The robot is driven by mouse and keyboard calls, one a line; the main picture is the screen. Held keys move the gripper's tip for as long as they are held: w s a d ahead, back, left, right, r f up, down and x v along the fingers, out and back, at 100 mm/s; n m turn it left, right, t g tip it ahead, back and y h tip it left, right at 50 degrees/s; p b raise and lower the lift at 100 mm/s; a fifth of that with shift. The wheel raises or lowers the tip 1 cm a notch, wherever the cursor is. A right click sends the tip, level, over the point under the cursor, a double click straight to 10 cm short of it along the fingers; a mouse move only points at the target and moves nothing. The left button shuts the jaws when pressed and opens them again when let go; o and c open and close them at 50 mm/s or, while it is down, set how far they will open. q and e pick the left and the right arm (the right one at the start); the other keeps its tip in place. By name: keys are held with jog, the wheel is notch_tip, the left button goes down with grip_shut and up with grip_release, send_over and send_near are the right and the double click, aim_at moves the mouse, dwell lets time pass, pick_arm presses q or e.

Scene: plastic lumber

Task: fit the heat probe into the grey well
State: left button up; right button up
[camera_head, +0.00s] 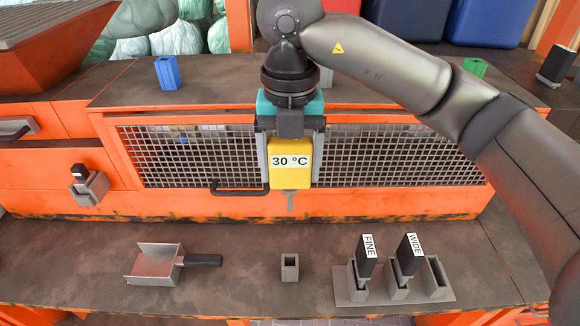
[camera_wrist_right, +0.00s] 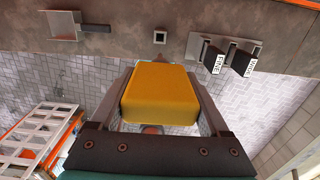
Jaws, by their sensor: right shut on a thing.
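The heat probe (camera_head: 291,178) is a yellow block with a "30 °C" label and a thin grey tip pointing down. My right gripper (camera_head: 291,165) is shut on its yellow body, one finger on each side, and holds it upright in front of the mesh panel. In the right wrist view the yellow block (camera_wrist_right: 160,95) fills the space between the fingers. The grey well (camera_head: 290,268), a small square open-topped box, stands on the front bench below the probe, apart from it. It also shows in the right wrist view (camera_wrist_right: 160,38). My left gripper is not in view.
A grey scoop (camera_head: 156,266) with a black handle lies left of the well. A grey rack (camera_head: 420,297) with tools labelled FINE (camera_head: 368,257) and WIDE (camera_head: 410,254) stands to the right. The bench around the well is clear. The mesh panel (camera_head: 400,158) rises behind.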

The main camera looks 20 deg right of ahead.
aim_at(290, 145)
jog(key=shift+r+p, duration=1.3)
jog(key=shift+r, duration=0.8)
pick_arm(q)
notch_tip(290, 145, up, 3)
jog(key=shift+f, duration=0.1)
